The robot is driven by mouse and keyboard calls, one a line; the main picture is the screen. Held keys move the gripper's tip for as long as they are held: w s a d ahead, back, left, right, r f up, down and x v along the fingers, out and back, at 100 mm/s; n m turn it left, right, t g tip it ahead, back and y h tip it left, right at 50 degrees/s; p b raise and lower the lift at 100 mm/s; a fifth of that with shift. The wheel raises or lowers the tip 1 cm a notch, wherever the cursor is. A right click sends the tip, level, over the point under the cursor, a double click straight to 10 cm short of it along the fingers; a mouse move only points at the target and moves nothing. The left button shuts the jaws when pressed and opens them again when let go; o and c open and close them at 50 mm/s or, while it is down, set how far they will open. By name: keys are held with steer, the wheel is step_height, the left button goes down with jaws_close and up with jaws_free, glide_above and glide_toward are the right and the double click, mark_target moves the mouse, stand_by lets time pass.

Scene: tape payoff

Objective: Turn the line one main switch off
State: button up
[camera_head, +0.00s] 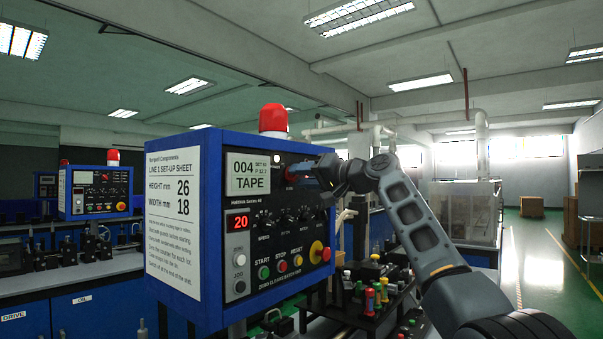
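The line one control box (212,150) is blue with a black front panel and stands at centre left. A red knob (291,173), apparently the main switch, sits at the panel's upper right, beside the "004 TAPE" plate (248,175). A small lit white lamp (277,159) is just above and left of it. My gripper (304,172) comes in from the right with its fingers at the red knob. The fingers partly hide the knob, so its handle position is unclear. I cannot tell whether they touch or grip it.
Below are a red "20" display (238,222), several black dials, coloured buttons and a red stop button (317,252) on yellow. A red beacon (273,119) tops the box. A similar box (96,192) is at left.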

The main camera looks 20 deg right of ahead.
steer(key=shift+w+a, duration=0.2)
steer(key=shift+w, duration=0.05)
steer(key=shift+c, duration=0.5)
jaws_close()
